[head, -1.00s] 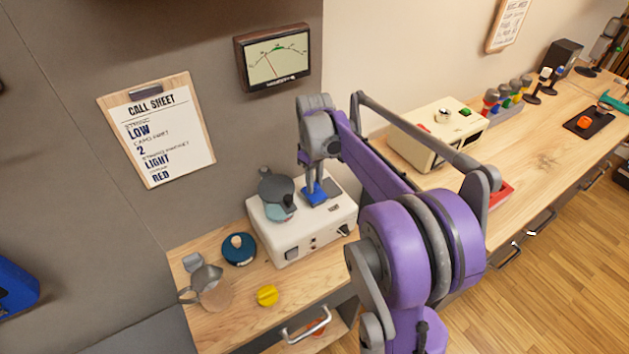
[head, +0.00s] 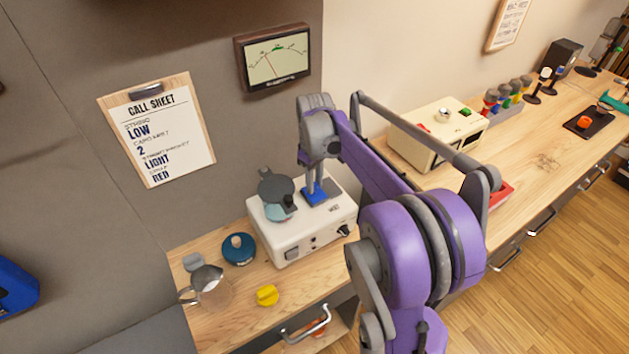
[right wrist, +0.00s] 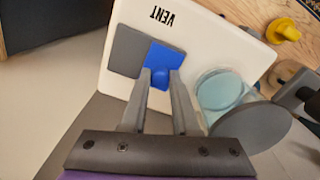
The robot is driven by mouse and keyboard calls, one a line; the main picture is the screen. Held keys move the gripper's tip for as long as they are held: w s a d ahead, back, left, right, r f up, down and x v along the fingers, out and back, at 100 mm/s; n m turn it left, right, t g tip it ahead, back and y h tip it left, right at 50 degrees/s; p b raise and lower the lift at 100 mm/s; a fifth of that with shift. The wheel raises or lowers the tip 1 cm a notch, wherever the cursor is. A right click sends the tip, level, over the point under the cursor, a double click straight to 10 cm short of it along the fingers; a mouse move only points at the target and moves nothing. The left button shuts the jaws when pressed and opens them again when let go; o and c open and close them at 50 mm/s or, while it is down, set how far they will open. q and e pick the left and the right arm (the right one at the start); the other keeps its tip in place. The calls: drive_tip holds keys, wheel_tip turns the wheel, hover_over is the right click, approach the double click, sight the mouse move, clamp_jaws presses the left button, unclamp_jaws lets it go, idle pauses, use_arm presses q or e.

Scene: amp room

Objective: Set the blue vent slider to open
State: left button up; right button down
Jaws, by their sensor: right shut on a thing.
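The blue vent slider (head: 316,195) is on top of the white machine (head: 291,248). In the right wrist view the slider (right wrist: 167,56) is a blue plate with a raised knob, beside a dark grey panel (right wrist: 128,50), with the word VENT printed near them. My right gripper (head: 314,186) reaches down onto it from above. In the right wrist view its two fingers (right wrist: 160,82) are shut on the slider's knob, one on each side. My left gripper is not in view.
A dark round lid over a teal part (head: 277,190) stands beside the slider on the same machine. A blue round thing (head: 238,249), a metal pitcher (head: 205,283) and a yellow knob (head: 267,295) are on the wooden bench. A cream machine (head: 440,128) stands further right.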

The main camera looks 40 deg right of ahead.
sight(331, 186)
drive_tip(key=d, duration=0.5)
drive_tip(key=shift+s+d, duration=0.2)
drive_tip(key=shift+s, duration=0.1)
drive_tip(key=shift+r, duration=0.1)
drive_tip(key=c, duration=1)
unclamp_jaws()
drive_tip(key=o, duration=0.3)
drive_tip(key=shift+d, duration=0.1)
